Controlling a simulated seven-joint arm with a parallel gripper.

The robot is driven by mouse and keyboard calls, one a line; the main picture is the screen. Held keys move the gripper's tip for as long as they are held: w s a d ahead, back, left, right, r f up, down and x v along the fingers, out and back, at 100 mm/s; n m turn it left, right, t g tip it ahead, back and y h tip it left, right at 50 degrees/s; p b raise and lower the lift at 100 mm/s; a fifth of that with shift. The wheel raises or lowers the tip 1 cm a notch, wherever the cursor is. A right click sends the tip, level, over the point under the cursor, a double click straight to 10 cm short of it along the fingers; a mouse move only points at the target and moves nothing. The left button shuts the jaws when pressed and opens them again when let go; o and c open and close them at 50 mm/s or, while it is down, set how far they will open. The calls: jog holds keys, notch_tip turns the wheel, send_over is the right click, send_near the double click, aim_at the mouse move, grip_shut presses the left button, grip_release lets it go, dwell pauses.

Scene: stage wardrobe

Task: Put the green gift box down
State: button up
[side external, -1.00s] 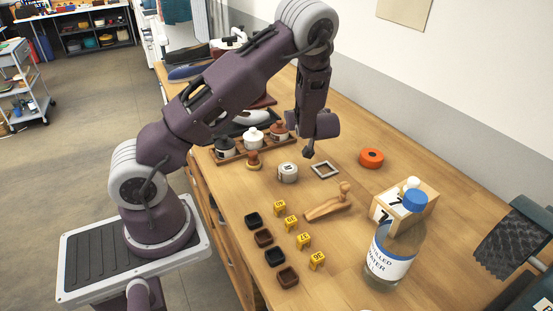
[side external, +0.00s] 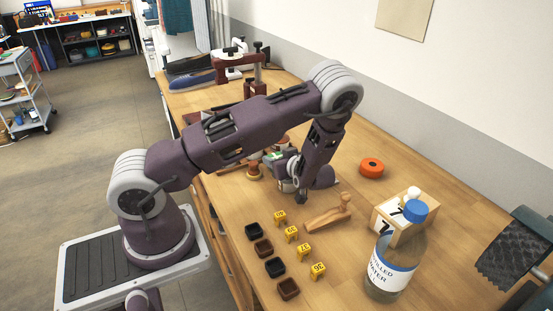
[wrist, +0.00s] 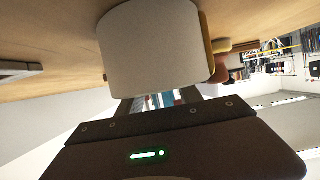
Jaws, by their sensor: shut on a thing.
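No green gift box shows in any view. In the wrist view, my gripper (wrist: 168,103) is shut on a pale grey-white round tin (wrist: 152,48), which fills the top middle between the dark fingers. In the side view, my gripper (side external: 281,163) is low over the workbench (side external: 225,200), tilted nearly level, where the small white tin marked M stood. My wrist hides the tin there. I cannot tell whether it touches the bench top.
A water bottle (side external: 391,262) and a wooden box (side external: 404,207) stand at right.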

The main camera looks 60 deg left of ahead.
jog(key=o, duration=1.3)
jog(key=shift+f, duration=0.1)
jog(key=shift+o, duration=0.2)
